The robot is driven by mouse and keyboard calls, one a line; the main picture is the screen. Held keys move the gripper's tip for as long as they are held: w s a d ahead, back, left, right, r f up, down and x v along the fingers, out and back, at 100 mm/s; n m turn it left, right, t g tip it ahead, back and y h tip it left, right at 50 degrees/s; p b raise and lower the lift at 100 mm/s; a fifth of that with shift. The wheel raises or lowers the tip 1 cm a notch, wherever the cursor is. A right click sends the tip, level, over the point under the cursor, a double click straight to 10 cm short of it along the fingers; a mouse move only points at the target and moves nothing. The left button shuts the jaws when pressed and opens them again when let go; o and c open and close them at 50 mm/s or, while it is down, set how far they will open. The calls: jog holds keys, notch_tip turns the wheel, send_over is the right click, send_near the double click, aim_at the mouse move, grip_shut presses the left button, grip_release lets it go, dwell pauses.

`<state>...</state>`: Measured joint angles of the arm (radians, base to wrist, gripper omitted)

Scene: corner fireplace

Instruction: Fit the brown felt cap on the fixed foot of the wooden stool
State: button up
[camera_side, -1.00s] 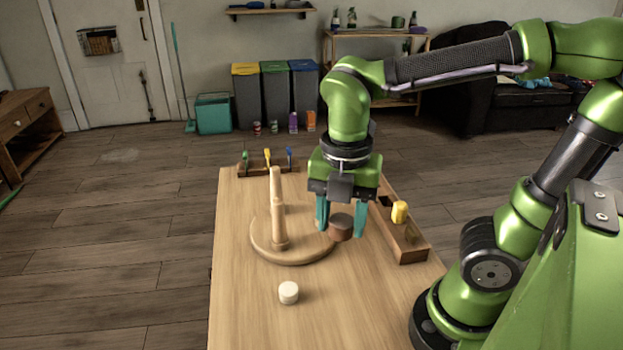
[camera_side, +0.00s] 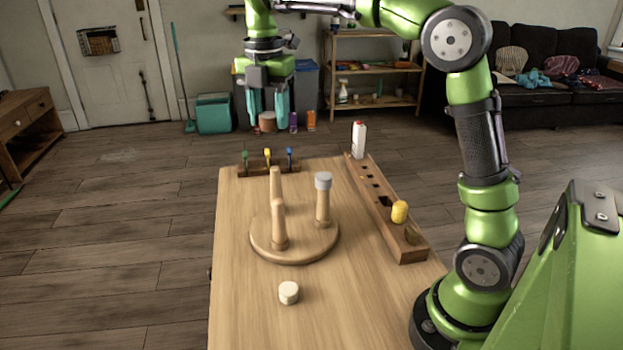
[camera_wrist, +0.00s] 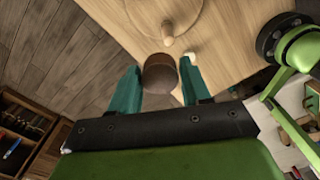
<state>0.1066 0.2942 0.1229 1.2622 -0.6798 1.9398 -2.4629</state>
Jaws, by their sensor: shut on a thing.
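My gripper (camera_side: 267,112) is shut on the brown felt cap (camera_side: 267,122), high above the far end of the table. In the wrist view the cap (camera_wrist: 160,74) sits between my two teal fingers. The wooden stool (camera_side: 295,254) lies seat-down on the table with three legs pointing up. Its right leg has a grey cap (camera_side: 323,181) on top. The rear leg (camera_side: 275,183) and the front leg (camera_side: 278,222) have bare wooden tops. I cannot tell which foot is the fixed one. My gripper and the brown cap are well apart from the stool.
A cream round piece (camera_side: 288,292) lies on the near table. A small tool holder (camera_side: 268,169) stands at the far left edge.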

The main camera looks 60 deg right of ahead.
jog(key=w+d+f, duration=0.3)
jog(key=w+d, duration=0.3)
jog(key=d, duration=0.2)
send_over(275, 168)
notch_tip(275, 168, down, 4)
jog(key=shift+f+m, duration=0.25)
jog(key=shift+m, duration=0.05)
jog(key=shift+f, duration=3.2)
jog(key=shift+f, duration=1.4)
jog(key=o, duration=1)
